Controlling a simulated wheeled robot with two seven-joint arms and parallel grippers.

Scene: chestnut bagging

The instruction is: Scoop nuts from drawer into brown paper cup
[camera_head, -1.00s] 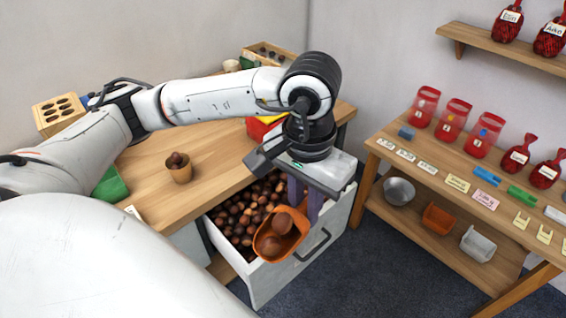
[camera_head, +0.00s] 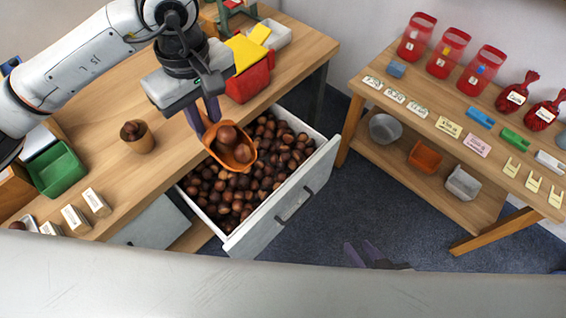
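My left gripper (camera_head: 208,112), on the arm from the left, is shut on the handle of an orange scoop (camera_head: 216,150). The scoop holds a few chestnuts (camera_head: 235,145) and is above the back left part of the open drawer (camera_head: 310,182), close to the table edge. The drawer is full of loose brown chestnuts (camera_head: 240,190). The brown paper cup (camera_head: 143,146) stands upright on the table, left of the scoop, with chestnuts showing at its top. My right gripper (camera_head: 362,254) shows only its fingers, apart and empty, at the bottom over the floor.
A green bin (camera_head: 58,172) and small labelled blocks (camera_head: 75,218) stand on the table's left. Red and yellow bins (camera_head: 250,78) are behind the scoop. A shelf (camera_head: 480,200) on the right carries red cups, bags and labels. Table space between cup and scoop is clear.

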